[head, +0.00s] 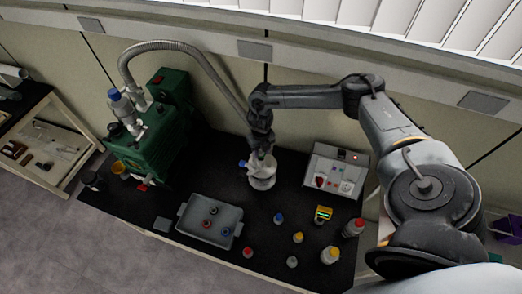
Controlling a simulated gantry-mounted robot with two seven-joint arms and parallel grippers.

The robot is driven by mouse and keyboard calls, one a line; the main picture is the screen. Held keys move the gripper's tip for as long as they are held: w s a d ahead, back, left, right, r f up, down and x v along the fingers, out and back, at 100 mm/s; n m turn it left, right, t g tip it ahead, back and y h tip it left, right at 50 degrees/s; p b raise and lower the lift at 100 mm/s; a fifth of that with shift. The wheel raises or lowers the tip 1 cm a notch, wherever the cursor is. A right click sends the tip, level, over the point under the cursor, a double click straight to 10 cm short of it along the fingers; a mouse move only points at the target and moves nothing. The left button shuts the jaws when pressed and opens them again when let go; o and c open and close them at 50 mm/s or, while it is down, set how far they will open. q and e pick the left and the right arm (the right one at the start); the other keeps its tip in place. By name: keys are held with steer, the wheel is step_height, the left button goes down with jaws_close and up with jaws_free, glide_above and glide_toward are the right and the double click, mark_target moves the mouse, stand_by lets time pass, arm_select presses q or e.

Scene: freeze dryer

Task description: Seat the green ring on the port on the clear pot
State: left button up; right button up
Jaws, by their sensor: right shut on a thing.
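The clear pot (262,183) stands upright at the back middle of the black bench, pale and glassy, with a small blue part (242,163) on its left side. My right gripper (260,153) reaches down from above, directly over the top of the pot. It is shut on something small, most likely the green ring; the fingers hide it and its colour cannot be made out. The port is hidden too, and I cannot tell whether the held thing touches the pot. My left gripper is not in view.
A grey tray (183,228) holds several small ring-like parts. A green pump (152,150) with a grey hose (172,45) stands left, the hose arching down behind my right gripper. A control box (325,160) stands right. Several small bottles, one yellow-capped (331,256), occupy the front right.

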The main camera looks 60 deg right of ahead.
steer(key=shift+f, duration=0.2)
steer(key=shift+f+b, duration=0.35)
steer(key=shift+f, duration=0.05)
steer(key=shift+f, duration=0.1)
stand_by(0.5)
stand_by(0.8)
steer(key=shift+f, duration=0.3)
stand_by(0.4)
steer(key=shift+f+b, duration=0.25)
steer(key=shift+b, duration=0.1)
